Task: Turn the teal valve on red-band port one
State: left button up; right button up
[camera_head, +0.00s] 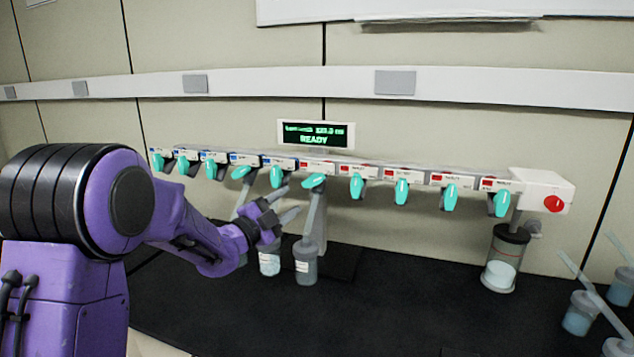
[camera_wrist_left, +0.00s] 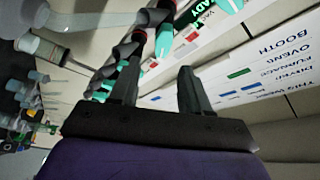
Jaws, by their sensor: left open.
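A row of teal valves hangs under the white manifold, with blue-band labels on the left and red-band labels on the right. The teal valve at the first red-band label from the left (camera_head: 314,181) lies sideways, above a tube leading down to a grey-capped flask (camera_head: 305,262). My left gripper (camera_head: 285,203) is open and empty, just left of and below that valve, apart from it as far as I can tell. In the left wrist view its two fingers (camera_wrist_left: 157,88) are spread, with teal valves (camera_wrist_left: 165,40) beyond them. My right gripper is not in view.
A display (camera_head: 316,134) reads READY above the manifold. Another flask (camera_head: 269,258) hangs left of the first. A clear cylinder (camera_head: 502,260) stands below the white end box with a red knob (camera_head: 555,203). More flasks (camera_head: 581,313) stand at right. The black bench front is clear.

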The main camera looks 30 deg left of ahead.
aim_at(312, 181)
pick_arm(q)
jog(key=p+x, duration=0.1)
jog(key=x, duration=0.2)
jog(key=p+x, duration=0.1)
jog(key=x, duration=0.2)
jog(key=p+x, duration=0.2)
jog(key=x, duration=0.1)
jog(key=shift+s+a+r, duration=0.1)
jog(key=shift+r, duration=0.15)
jog(key=shift+s, duration=0.1)
jog(key=shift+s+r, duration=0.1)
grip_shut()
